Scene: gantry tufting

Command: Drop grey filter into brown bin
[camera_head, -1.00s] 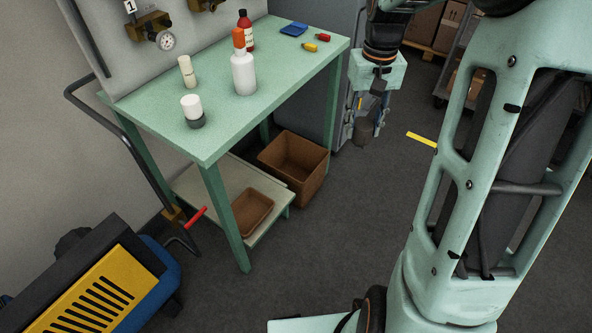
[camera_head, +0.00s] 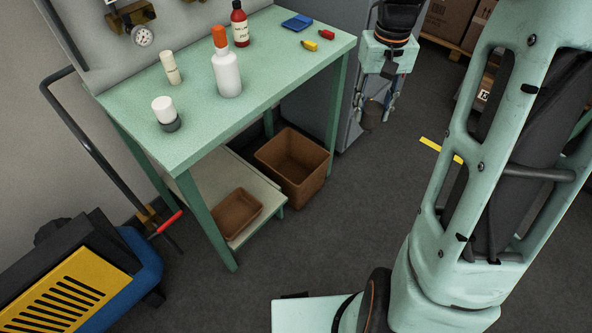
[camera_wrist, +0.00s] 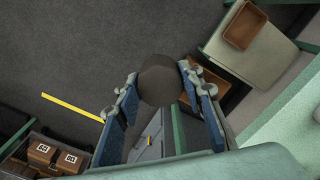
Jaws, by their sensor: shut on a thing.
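My gripper (camera_head: 375,112) hangs pointing down to the right of the workbench. It is shut on the dark grey filter (camera_head: 372,118), a round piece held between the fingertips. In the wrist view the filter (camera_wrist: 158,80) sits between the two blue-padded fingers. The brown bin (camera_head: 318,186) stands on the floor under the bench's right end, open at the top, and looks empty. In the head view the filter is up and to the right of the bin, apart from it. In the wrist view the bin (camera_wrist: 232,88) is partly hidden behind the right finger.
The green workbench (camera_head: 190,118) carries bottles, a white-topped jar (camera_head: 165,112) and small coloured items. A smaller brown tray (camera_head: 237,213) lies on its lower shelf. A grey cabinet (camera_head: 325,105) stands behind the bin. Floor right of the bin is clear.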

